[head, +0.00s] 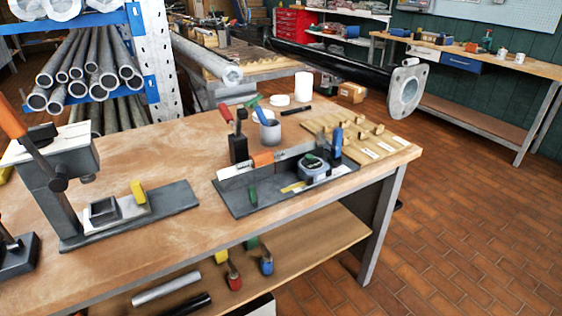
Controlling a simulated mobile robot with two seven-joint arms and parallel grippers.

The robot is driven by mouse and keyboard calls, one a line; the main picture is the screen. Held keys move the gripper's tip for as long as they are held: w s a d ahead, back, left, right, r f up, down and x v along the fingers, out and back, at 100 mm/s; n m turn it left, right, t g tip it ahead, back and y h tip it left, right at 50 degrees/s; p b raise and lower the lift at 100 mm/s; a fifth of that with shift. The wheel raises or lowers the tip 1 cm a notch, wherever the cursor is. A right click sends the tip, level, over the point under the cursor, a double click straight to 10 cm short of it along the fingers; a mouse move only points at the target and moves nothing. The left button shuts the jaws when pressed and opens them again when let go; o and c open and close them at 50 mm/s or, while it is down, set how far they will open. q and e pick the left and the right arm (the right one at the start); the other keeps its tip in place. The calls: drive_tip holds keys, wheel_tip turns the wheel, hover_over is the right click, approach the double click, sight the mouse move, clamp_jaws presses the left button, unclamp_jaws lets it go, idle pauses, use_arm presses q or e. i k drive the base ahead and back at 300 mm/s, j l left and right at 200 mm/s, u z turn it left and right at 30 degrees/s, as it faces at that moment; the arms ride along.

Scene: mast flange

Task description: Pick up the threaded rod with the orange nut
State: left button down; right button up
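I cannot make out a threaded rod with an orange nut for certain. An orange piece (263,158) sits at the back edge of a dark tool tray (235,207) on the workbench, but its shape is too small to tell. A light wooden board (340,126) with several small upright pieces and white labels lies at the bench's right end. These pieces are too small to identify. Neither of my grippers shows in the head view.
The wooden workbench (180,145) fills the foreground. A grey bench device (55,172) with an orange lever stands left. The tray holds a tape measure (314,168). A grey cup (270,132) stands behind. A flanged black pipe (404,92) hangs beyond. Brick floor is free at right.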

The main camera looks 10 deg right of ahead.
sight(263, 157)
drive_tip(key=i+l+z, duration=0.35)
drive_tip(key=l, duration=0.2)
drive_tip(key=i+l+z, duration=0.35)
drive_tip(key=i+l, duration=0.05)
drive_tip(key=l, duration=0.1)
